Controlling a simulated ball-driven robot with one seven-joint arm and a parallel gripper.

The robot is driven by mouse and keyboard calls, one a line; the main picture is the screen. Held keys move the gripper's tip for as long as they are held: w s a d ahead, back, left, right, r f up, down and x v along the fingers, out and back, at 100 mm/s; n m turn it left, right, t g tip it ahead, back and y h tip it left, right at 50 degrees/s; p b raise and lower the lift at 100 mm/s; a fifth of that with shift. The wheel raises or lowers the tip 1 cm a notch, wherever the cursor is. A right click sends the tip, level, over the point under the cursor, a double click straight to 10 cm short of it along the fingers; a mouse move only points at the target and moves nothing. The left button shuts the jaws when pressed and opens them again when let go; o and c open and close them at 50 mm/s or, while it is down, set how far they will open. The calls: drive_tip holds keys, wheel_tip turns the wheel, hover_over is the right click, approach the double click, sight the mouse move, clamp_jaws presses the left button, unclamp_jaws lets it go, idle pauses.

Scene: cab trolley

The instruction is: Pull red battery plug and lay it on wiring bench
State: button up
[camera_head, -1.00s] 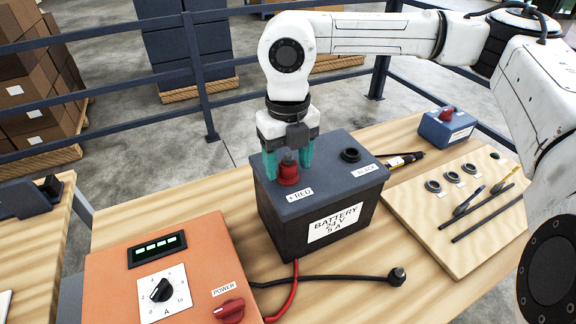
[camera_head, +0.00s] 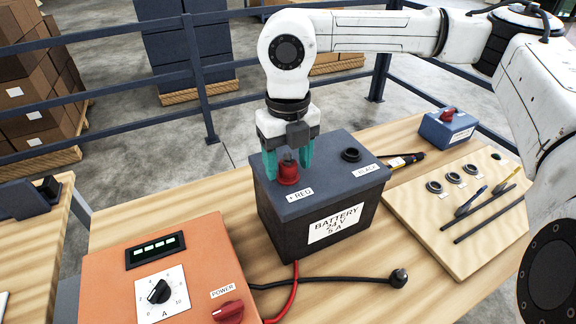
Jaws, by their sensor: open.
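The red battery plug (camera_head: 288,172) sits upright on the left of the dark battery's top (camera_head: 318,187), beside the "+ RED" label. My gripper (camera_head: 288,170) is over it, pointing down, with its teal fingers on either side of the plug. The fingers are open; whether they touch the plug cannot be told. The battery stands on the wooden wiring bench (camera_head: 130,211). Its black terminal (camera_head: 351,155) at the right holds no plug. A black cable with a plug end (camera_head: 398,278) lies on the bench in front of the battery, and a red cable (camera_head: 287,296) runs beside it.
An orange power box (camera_head: 205,262) with a dial and red knob stands at the front left. A wooden board (camera_head: 420,222) with rings and tools is at the right. Bare bench lies front right.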

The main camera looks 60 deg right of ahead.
sight(288, 155)
idle(0.4)
clamp_jaws()
idle(0.4)
drive_tip(key=shift+r, duration=0.1)
drive_tip(key=shift+r+p, duration=0.9)
drive_tip(key=shift+r, duration=2)
